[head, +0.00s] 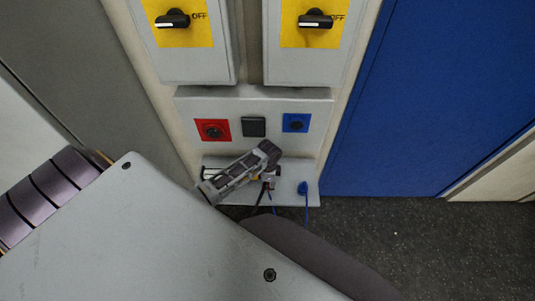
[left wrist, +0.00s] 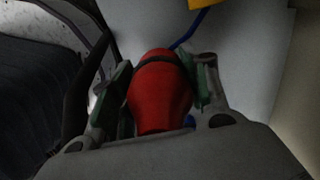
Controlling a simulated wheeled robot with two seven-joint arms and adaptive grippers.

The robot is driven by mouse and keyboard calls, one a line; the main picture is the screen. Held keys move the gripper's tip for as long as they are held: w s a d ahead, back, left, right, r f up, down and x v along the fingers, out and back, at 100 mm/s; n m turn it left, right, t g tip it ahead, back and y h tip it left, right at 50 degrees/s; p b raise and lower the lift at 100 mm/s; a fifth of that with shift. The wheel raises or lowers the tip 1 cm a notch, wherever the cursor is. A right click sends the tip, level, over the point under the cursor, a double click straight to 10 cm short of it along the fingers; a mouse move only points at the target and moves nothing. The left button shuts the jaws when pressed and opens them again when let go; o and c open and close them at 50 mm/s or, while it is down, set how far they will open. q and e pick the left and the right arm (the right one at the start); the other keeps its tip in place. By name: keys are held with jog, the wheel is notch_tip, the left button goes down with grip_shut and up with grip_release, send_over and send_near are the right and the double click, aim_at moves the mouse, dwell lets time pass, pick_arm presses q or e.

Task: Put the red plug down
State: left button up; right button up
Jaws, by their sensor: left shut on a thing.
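The red plug (left wrist: 160,92) sits between the two fingers of my left gripper (left wrist: 162,82) in the left wrist view, with a finger pressed on each side of it. In the head view my left gripper (head: 268,177) is low in front of the panel, over the pale shelf (head: 313,199) at its foot. The plug is mostly hidden by the gripper there, and I cannot tell whether it touches the shelf. A dark cable hangs below the gripper. My right gripper is not in view.
A blue plug (head: 303,188) stands on the shelf's right part with its cable hanging down. Above are a red socket plate (head: 213,129), a black square (head: 254,127) and a blue socket plate (head: 296,123). Two switch boxes hang higher, with a blue panel (head: 430,90) at right.

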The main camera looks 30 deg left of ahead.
pick_arm(q)
jog(key=shift+f, duration=0.75)
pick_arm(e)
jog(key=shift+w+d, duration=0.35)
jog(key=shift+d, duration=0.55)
pick_arm(q)
jog(key=shift+f, duration=0.15)
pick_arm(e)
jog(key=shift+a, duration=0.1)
